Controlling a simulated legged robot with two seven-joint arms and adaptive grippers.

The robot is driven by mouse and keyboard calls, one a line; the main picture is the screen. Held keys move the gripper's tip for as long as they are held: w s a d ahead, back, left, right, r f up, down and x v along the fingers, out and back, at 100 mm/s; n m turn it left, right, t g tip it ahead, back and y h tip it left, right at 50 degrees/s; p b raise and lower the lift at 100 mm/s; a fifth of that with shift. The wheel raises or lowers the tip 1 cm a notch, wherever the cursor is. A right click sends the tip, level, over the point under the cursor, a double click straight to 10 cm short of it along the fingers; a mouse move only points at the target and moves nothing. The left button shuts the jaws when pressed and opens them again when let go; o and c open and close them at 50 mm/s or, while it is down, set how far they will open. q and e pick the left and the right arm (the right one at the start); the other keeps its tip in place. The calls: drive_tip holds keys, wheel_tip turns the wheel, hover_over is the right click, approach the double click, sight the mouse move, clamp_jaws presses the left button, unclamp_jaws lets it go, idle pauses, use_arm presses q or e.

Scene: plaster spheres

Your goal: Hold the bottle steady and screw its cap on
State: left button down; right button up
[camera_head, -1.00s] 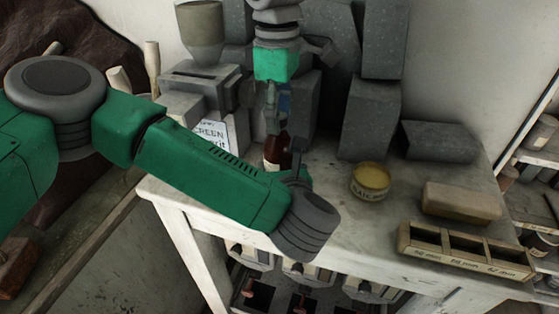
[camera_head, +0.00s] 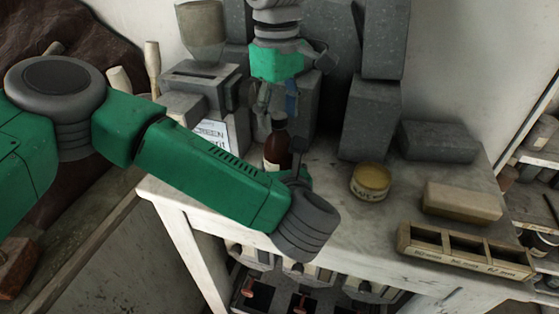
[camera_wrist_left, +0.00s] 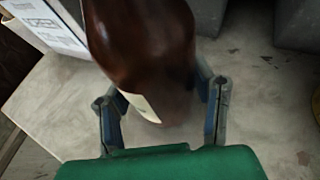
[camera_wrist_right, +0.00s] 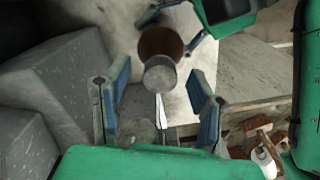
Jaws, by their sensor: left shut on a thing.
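The brown bottle (camera_head: 277,150) stands upright on the table behind my left forearm. It fills the upper middle of the left wrist view (camera_wrist_left: 140,40), with a pale label edge low on it. My left gripper (camera_wrist_left: 162,92) is shut on the bottle, one finger on each side; its fingertips are partly hidden. In the right wrist view a grey round cap (camera_wrist_right: 159,76) sits over the bottle's top; how tightly it is seated I cannot tell. My right gripper (camera_head: 276,104) is above the bottle, pointing down. Its fingers are apart on either side of the cap, not touching it.
A yellow-lidded tin (camera_head: 370,181), a pale block (camera_head: 461,202) and a wooden compartment box (camera_head: 466,250) stand on the table (camera_head: 345,222) to the right. Grey stone blocks (camera_head: 370,118) crowd the back. A printed sign (camera_head: 214,134) is left of the bottle.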

wheel_tip(320, 180, up, 12)
drive_tip(key=shift+w+a, duration=0.15)
drive_tip(key=shift+w, duration=0.15)
idle(0.3)
use_arm(q)
drive_tip(key=c, duration=0.6)
unclamp_jaws()
drive_tip(key=v, duration=1)
drive_tip(key=shift+s+d+r, duration=0.15)
drive_tip(key=shift+s, duration=0.2)
drive_tip(key=shift+s+r, duration=0.1)
drive_tip(key=shift+s, duration=0.4)
